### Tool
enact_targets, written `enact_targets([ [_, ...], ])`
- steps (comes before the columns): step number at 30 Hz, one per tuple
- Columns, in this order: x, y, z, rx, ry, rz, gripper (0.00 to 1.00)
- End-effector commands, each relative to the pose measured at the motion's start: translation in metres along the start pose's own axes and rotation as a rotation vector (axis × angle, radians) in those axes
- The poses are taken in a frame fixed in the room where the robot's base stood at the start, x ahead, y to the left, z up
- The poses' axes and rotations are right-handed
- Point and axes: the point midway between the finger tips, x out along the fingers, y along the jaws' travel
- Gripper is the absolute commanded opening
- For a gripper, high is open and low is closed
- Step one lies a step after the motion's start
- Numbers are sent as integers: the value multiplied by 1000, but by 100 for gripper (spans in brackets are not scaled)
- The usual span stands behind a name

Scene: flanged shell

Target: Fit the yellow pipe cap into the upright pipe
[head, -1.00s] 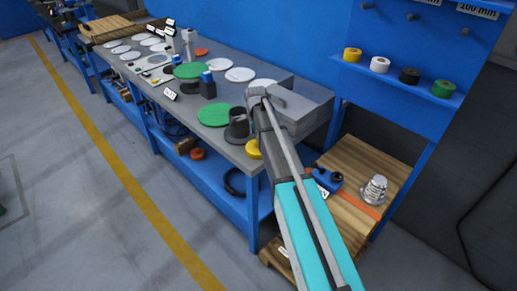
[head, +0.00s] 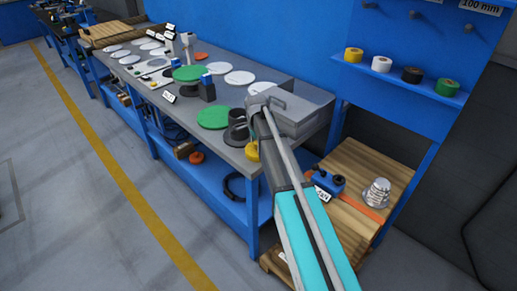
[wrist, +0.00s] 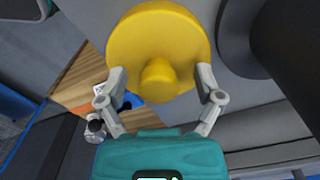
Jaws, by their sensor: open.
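The yellow pipe cap (wrist: 180,38) is a round disc with a raised central knob (wrist: 158,76), large in the wrist view. My gripper (wrist: 161,76) is open, with one finger on each side of the knob and a gap to it. In the head view the cap (head: 252,151) shows at the bench's front edge, partly hidden by my arm. The upright pipe (head: 238,125) is dark grey with a flanged foot and stands just beside the cap. A dark cylinder at upper right in the wrist view looks like this pipe (wrist: 285,40). The head view hides my fingertips behind my arm.
A grey box-like block (head: 305,112) stands at the bench's right end. Green discs (head: 213,117) and white discs (head: 240,77) lie further left. A wooden pallet (head: 360,160) with a blue device (head: 328,182) and a silver part (head: 377,192) is at right.

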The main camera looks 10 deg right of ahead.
Motion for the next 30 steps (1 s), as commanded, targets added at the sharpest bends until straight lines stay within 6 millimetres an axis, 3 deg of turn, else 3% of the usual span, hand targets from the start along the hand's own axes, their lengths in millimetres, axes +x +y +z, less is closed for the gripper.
enact_targets([
  [5, 0, 0, 0, 0, 0, 0, 83],
  [18, 0, 0, 0, -1, 0, 0, 1],
  [30, -2, 0, 1, -1, 0, 0, 0],
])
